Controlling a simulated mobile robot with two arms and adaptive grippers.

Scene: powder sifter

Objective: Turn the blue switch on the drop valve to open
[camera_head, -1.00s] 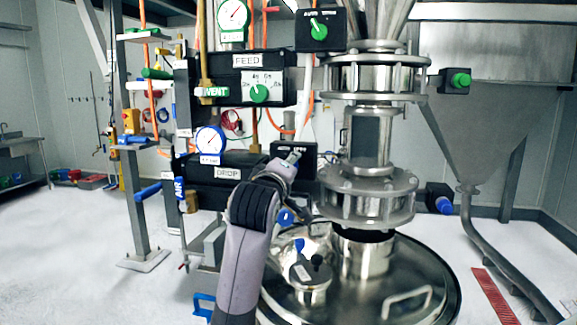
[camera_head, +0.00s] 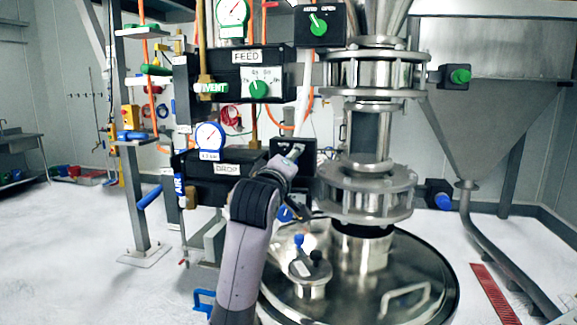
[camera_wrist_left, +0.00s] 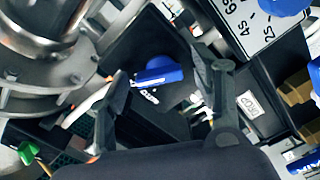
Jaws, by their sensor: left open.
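In the left wrist view the blue switch (camera_wrist_left: 158,75) sits on a black box with a small white label beside it. My left gripper (camera_wrist_left: 170,72) is open, one finger on each side of the switch in this view. I cannot tell whether the fingers touch it. In the head view my left gripper (camera_head: 293,165) is in front of the black box (camera_head: 308,150) right of the DROP label (camera_head: 227,169), and hides the switch. The metal drop valve (camera_head: 365,190) stands just to the right. My right gripper is not in view.
A white dial plate (camera_wrist_left: 245,25) with a blue knob is close to the fingers in the wrist view. The FEED box (camera_head: 232,75) is above. A shiny vessel lid (camera_head: 410,270) lies below. Another blue knob (camera_head: 443,201) is right of the valve.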

